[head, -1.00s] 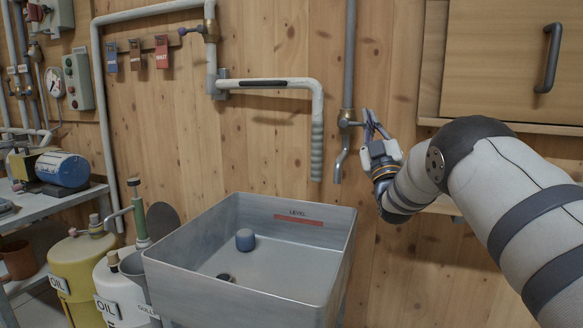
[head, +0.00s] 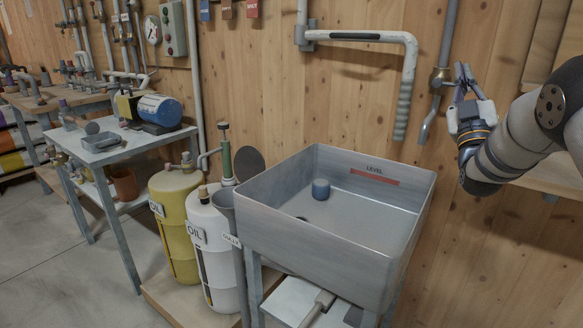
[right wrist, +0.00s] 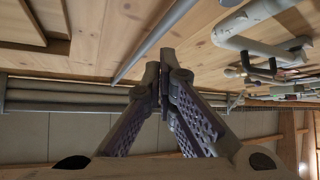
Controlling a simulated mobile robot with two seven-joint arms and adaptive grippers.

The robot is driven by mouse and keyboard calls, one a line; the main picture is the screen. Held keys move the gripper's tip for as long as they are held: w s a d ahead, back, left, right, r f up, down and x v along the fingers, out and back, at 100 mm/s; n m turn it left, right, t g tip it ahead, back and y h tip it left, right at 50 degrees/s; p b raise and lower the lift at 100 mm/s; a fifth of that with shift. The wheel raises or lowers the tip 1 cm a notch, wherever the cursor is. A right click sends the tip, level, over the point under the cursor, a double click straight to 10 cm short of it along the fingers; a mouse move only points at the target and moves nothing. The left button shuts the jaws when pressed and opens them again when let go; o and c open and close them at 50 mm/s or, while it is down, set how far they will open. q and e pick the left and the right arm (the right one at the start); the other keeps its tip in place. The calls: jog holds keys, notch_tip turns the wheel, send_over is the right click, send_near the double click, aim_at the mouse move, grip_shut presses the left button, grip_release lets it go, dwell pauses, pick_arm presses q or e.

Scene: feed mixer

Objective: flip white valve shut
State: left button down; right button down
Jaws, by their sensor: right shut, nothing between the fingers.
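My right gripper (head: 463,72) is at the right of the head view, its fingers shut and pointing up. Its fingertips are just right of a brass-bodied tap (head: 438,78) on a grey vertical pipe; I cannot tell whether they touch it. The tap's bent spout (head: 427,127) hangs below. In the right wrist view the fingers (right wrist: 167,62) meet with nothing between them. No part that is clearly a white valve handle can be made out. A white pipe (head: 365,37) with a ribbed grey end (head: 403,110) runs left of the tap. My left gripper is out of view.
A workbench (head: 110,150) with a blue motor is further left. Floor is free at lower left.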

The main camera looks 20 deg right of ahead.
jog(key=v, duration=0.6)
jog(key=shift+d+f, duration=0.2)
jog(key=shift+f, duration=0.4)
